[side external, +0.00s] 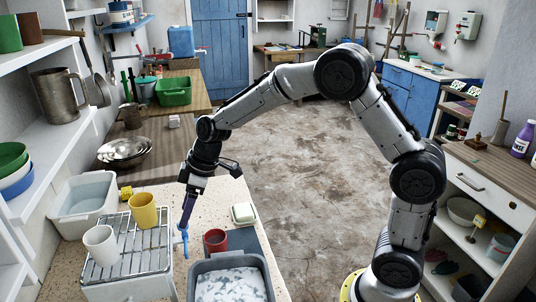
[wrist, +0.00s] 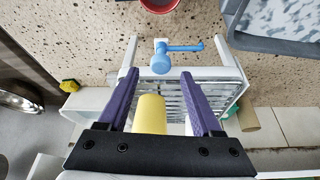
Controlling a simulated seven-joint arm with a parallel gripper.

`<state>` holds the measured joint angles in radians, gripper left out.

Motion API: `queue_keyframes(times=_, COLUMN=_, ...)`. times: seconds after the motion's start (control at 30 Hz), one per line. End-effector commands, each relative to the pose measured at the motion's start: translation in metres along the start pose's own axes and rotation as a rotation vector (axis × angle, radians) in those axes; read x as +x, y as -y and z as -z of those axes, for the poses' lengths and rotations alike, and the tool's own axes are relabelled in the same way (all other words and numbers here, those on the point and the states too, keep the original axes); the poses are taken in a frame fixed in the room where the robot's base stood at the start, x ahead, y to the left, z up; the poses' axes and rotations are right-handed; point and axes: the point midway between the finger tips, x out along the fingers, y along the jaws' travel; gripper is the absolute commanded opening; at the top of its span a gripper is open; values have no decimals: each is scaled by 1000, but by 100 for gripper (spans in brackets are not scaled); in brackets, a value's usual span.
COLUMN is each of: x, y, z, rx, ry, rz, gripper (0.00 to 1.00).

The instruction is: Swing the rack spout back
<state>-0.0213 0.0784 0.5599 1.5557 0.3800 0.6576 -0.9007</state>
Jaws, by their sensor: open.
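The rack (side external: 122,262) is a wire drying rack on a white base, on the speckled stone top. Its blue spout (side external: 184,242) is at the rack's edge; in the wrist view the spout (wrist: 162,62) has a round body and a thin arm pointing right in that picture. My gripper (side external: 185,226) is open, its purple fingers pointing down over the rack's edge by the spout. In the wrist view the gap between the fingertips (wrist: 159,76) lines up with the spout's round body. I cannot tell whether either finger touches it.
A yellow cup (side external: 143,210) and a white cup (side external: 101,244) stand on the rack. A red mug (side external: 214,240), a grey tub of suds (side external: 250,270) and a soap dish (side external: 243,213) are close to the right. A white basin (side external: 72,207) stands behind left.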

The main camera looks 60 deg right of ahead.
Motion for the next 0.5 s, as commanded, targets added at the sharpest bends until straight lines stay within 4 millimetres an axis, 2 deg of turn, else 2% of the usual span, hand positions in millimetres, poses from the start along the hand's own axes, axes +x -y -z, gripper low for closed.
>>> queue_keyframes(times=0.5, x=-95, y=-1, z=0, rx=1, ry=-1, rz=-3, gripper=66)
